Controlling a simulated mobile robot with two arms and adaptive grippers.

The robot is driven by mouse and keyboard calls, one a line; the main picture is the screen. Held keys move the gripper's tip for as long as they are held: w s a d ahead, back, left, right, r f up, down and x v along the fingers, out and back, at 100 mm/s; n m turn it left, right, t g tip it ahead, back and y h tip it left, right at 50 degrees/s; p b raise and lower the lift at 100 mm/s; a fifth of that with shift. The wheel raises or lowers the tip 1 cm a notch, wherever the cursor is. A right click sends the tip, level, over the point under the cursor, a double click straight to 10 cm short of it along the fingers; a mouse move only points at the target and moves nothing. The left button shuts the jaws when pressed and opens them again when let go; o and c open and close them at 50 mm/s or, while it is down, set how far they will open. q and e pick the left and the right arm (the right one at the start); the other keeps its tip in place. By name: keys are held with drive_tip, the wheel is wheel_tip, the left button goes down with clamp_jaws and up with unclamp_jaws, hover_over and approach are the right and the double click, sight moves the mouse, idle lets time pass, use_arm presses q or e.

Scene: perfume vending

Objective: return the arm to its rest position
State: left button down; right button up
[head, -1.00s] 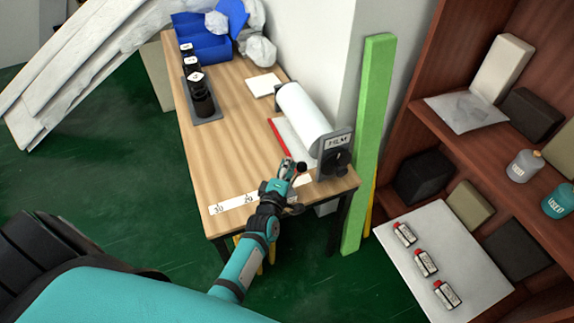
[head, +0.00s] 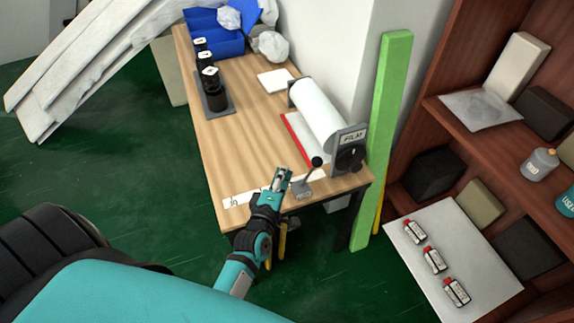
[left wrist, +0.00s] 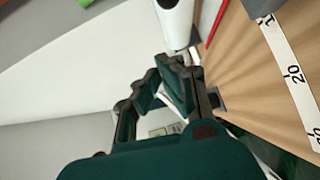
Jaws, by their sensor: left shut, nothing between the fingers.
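My left arm comes up from the bottom of the head view. Its teal and black gripper (head: 281,176) is over the near edge of the wooden table (head: 240,142), in front of the film roll and above the white ruler strip (head: 240,200). The gripper is shut with nothing in it. In the left wrist view the gripper (left wrist: 180,75) shows its fingers close together, with the table on the right. My right gripper is in neither view.
A film roll (head: 318,108) with a black end plate stands at the table's right. Black bottles (head: 212,92) stand in a tray, near blue bins (head: 213,42). A green post (head: 382,130) and a brown shelf (head: 465,125) are on the right. Small red-capped bottles (head: 434,259) lie on a white board.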

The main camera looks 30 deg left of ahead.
use_arm(q)
drive_tip(key=shift+v, duration=0.95)
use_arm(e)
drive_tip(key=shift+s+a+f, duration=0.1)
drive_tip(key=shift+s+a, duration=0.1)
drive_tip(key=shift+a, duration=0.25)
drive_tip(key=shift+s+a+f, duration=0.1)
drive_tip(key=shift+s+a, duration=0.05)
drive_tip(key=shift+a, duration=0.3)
use_arm(q)
drive_tip(key=shift+a+r, duration=0.1)
drive_tip(key=shift+r, duration=0.05)
